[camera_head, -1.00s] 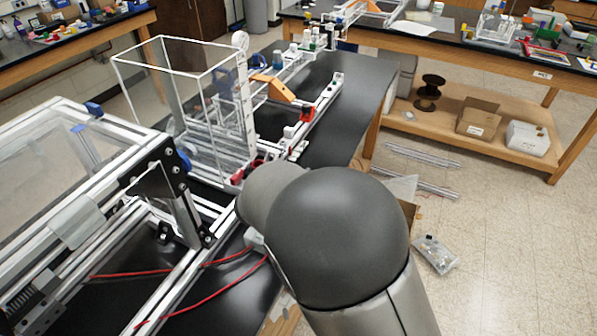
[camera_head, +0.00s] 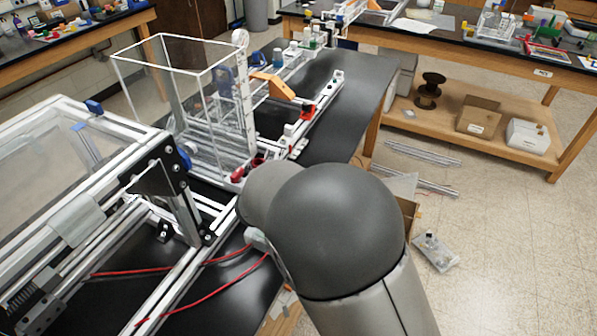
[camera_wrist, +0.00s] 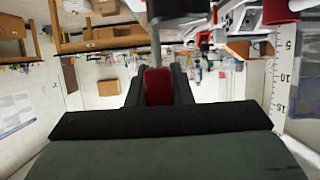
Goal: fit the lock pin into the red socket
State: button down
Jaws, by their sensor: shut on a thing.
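In the wrist view my gripper (camera_wrist: 158,88) is shut on a red piece, which I take to be the handle of the lock pin (camera_wrist: 158,86). A thin grey shaft runs up the picture from it toward a dark part at the top edge. I cannot tell whether the shaft touches or enters that part. A red cylinder, likely the red socket (camera_wrist: 279,12), sits at the upper right beside a white ruled upright, apart from the pin. In the head view a red part (camera_head: 238,175) shows at the foot of the upright; my arm hides the gripper and pin.
The ruled upright (camera_head: 245,110) stands beside a clear open box (camera_head: 185,48). An extrusion frame (camera_head: 175,185) fills the left, with red cables (camera_head: 215,295) on the black bench. An orange bracket (camera_head: 272,86) lies behind.

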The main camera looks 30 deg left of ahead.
jog(key=shift+f+b, duration=0.4)
jog(key=shift+f, duration=0.4)
jog(key=c, duration=1.2)
grip_release()
jog(key=b+v, duration=0.1)
jog(key=v, duration=1.6)
jog(key=shift+s+b, duration=0.25)
jog(key=shift+b, duration=0.15)
jog(key=shift+a+r, duration=0.1)
